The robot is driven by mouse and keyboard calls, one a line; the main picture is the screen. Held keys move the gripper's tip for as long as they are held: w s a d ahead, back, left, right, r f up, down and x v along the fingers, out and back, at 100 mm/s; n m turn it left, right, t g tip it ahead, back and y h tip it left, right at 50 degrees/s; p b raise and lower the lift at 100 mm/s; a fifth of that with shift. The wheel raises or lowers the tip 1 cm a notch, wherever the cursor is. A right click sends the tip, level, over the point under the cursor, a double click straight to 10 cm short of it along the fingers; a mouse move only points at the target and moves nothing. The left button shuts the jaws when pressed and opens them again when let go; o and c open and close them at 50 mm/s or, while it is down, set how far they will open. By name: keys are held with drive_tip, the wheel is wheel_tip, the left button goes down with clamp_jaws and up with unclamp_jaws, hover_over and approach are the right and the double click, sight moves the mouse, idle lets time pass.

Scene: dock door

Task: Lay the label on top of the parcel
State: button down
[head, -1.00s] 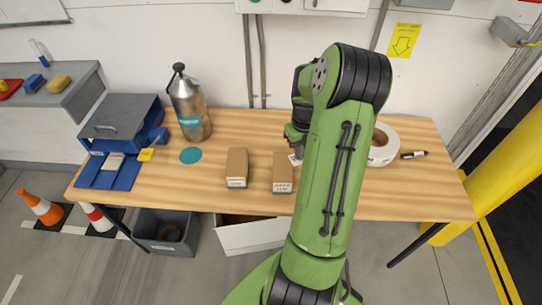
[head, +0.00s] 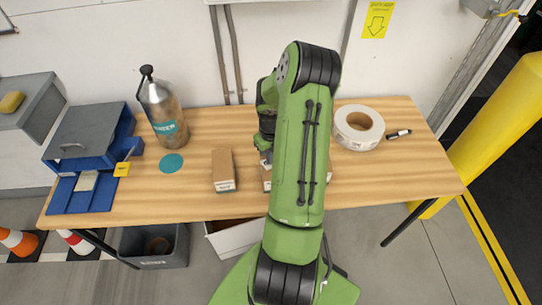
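A small brown parcel (head: 222,165) with a white printed strip on its front face stands on the wooden table. A second brown parcel (head: 266,179) is mostly hidden behind my green arm. My gripper (head: 265,155) is over the table near the second parcel's back end, largely hidden by my arm. A small pale patch shows at its fingertips; I cannot tell whether it is a held label or part of the gripper. No loose label can be made out with certainty. A white tape-like roll (head: 358,128) lies at the right.
On the table (head: 400,175) are a metal bottle (head: 163,115), a teal disc (head: 171,163), a blue document tray (head: 90,193) and a black marker (head: 398,134). A grey bin (head: 153,247) and a white box (head: 232,240) are below. A yellow post (head: 495,130) rises at right.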

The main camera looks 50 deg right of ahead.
drive_tip(key=shift+f, duration=0.1)
drive_tip(key=c, duration=1.4)
unclamp_jaws()
